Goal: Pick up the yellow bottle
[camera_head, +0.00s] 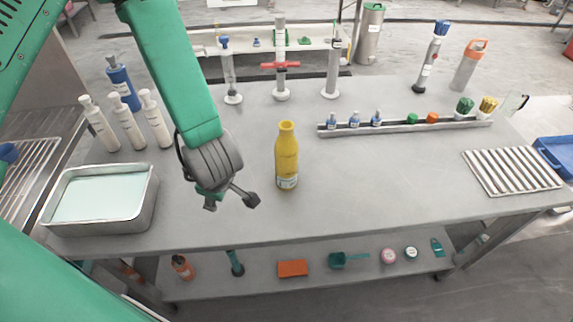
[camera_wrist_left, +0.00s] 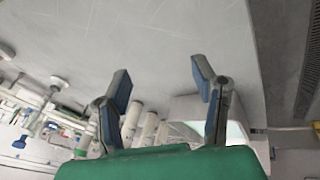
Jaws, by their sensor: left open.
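The yellow bottle (camera_head: 286,158) stands upright near the middle of the grey table (camera_head: 380,190), with a pale label near its base. My left gripper (camera_head: 232,204) is just left of the bottle and apart from it, with its fingers pointing down toward the front right. In the left wrist view my left gripper (camera_wrist_left: 161,84) is open, with bare table between its fingers. The bottle does not show in that view. My right gripper is not in view.
A metal tray (camera_head: 152,208) and several white bottles (camera_head: 129,122) stand left of my gripper. A narrow rack (camera_head: 400,127) with small bottles lies behind right, and a ribbed metal rack (camera_head: 512,172) at the far right. The table right of the yellow bottle is clear.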

